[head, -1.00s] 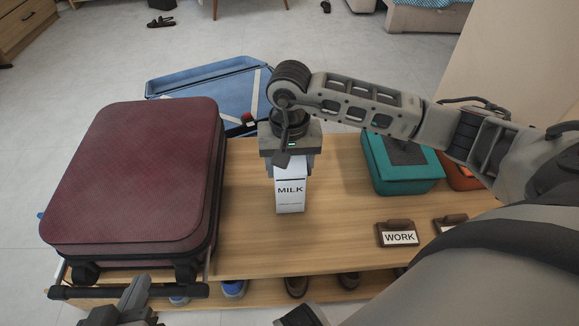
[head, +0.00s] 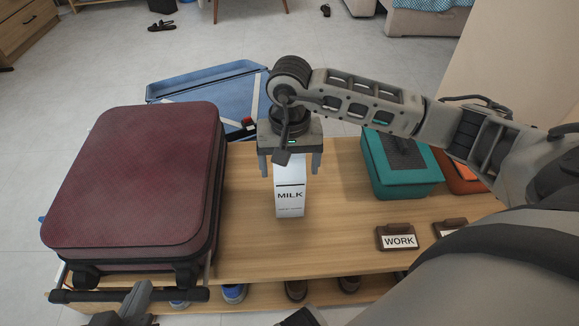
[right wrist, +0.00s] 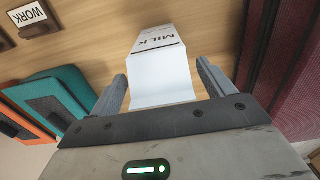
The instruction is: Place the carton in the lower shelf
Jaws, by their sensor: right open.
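The white milk carton (head: 290,197) stands upright on the wooden top of the low shelf unit (head: 345,235). My right gripper (head: 290,172) is directly above and around the carton's top, with its fingers open and spread to either side. In the right wrist view, the carton (right wrist: 163,70) lies between and beyond the two open fingers (right wrist: 160,90), with a gap on each side. The lower shelf (head: 265,300) shows under the top's front edge and holds several shoes. Part of my left gripper (head: 130,305) is at the bottom left; its fingertips are unclear.
A dark red suitcase (head: 135,180) fills the left of the top. A teal box (head: 400,175) and an orange box (head: 465,178) stand at the right. A WORK sign (head: 397,238) stands near the front right. A blue open case (head: 215,95) lies behind. The top in front of the carton is clear.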

